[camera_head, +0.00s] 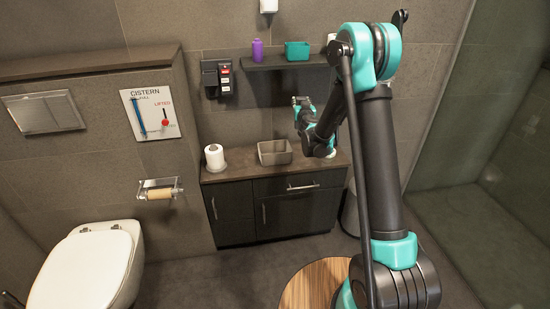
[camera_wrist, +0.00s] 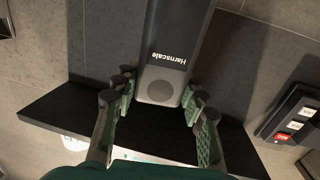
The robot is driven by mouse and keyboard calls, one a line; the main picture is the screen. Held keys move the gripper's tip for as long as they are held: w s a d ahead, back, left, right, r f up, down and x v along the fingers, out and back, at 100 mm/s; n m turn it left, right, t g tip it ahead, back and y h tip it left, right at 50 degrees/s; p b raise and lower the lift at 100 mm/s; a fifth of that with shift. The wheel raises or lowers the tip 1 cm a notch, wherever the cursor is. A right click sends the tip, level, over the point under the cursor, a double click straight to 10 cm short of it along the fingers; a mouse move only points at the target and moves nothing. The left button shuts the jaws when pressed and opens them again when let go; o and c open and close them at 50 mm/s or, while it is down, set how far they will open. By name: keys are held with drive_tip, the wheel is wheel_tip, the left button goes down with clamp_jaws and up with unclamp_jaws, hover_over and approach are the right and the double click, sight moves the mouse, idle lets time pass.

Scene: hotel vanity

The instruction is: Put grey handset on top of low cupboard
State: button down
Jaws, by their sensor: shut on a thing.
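The grey handset (camera_wrist: 168,55), a long dark grey body with a lighter end, a round speaker disc and the word "Harnscale", lies between the fingers in the wrist view. My gripper (camera_wrist: 159,98) is shut on it, with green finger pads on both sides of its lower end. In the head view my gripper (camera_head: 303,104) is raised above the right part of the low cupboard, in front of the wall shelf; the handset is hard to make out there. The low cupboard (camera_head: 241,165) has dark doors and a brown top.
On the cupboard top stand a toilet roll (camera_head: 215,156) at left and a grey open tray (camera_head: 274,153) in the middle. The wall shelf (camera_head: 275,64) holds a purple bottle (camera_head: 257,50) and a teal box (camera_head: 297,50). A black wall unit (camera_head: 220,79) hangs left of the shelf.

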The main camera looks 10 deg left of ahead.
drive_tip(key=a+r+n+y, duration=0.2)
drive_tip(key=a+y, duration=0.1)
drive_tip(key=a, duration=2.2)
wheel_tip(320, 180, down, 20)
drive_tip(key=c, duration=0.9)
unclamp_jaws()
